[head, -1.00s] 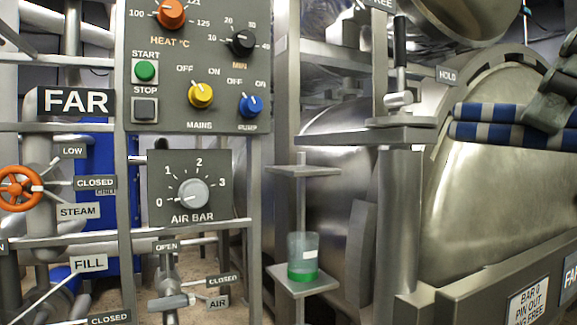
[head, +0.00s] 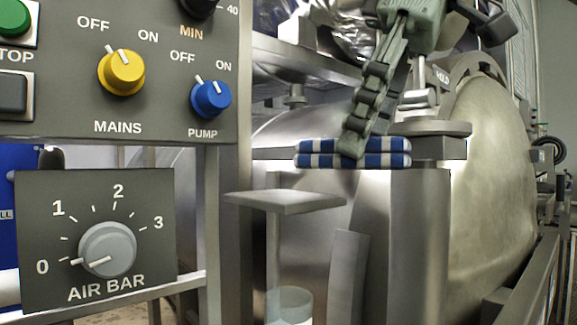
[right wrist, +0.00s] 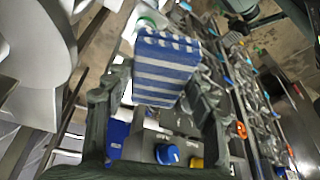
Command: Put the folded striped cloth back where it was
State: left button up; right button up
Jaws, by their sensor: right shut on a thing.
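The folded blue-and-white striped cloth (head: 312,154) is in my right gripper (head: 358,148), in front of the grey ledge of the steel post in the head view. One finger shows across the near face of the cloth. In the right wrist view the cloth (right wrist: 166,70) lies between the two fingers of my right gripper (right wrist: 160,92). Below and left of the cloth in the head view is a small empty square steel plate (head: 285,201) on a thin post. I cannot tell whether the cloth touches the ledge. My left gripper is not in view.
A control panel with a yellow mains knob (head: 121,72) and a blue pump knob (head: 211,98) stands at the left, above the air bar dial (head: 107,250). A clear jar (head: 290,305) stands below the plate. The large steel vessel (head: 490,160) fills the right.

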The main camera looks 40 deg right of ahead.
send_over(282, 195)
jog(key=s, duration=0.1)
jog(key=shift+s+d+p, duration=0.15)
jog(key=shift+d+p, duration=0.25)
jog(key=shift+p, duration=0.05)
jog(key=shift+f, duration=0.15)
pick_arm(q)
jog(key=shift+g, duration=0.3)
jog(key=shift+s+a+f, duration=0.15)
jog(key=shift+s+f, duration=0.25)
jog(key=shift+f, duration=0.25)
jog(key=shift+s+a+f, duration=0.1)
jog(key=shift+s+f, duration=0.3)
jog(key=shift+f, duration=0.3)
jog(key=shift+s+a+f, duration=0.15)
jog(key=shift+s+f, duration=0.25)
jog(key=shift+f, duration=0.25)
pick_arm(e)
jog(key=shift+f, duration=1.6)
jog(key=o, duration=1.2)
jog(key=shift+f, duration=0.1)
jog(key=v, duration=1.2)
jog(key=shift+d, duration=0.1)
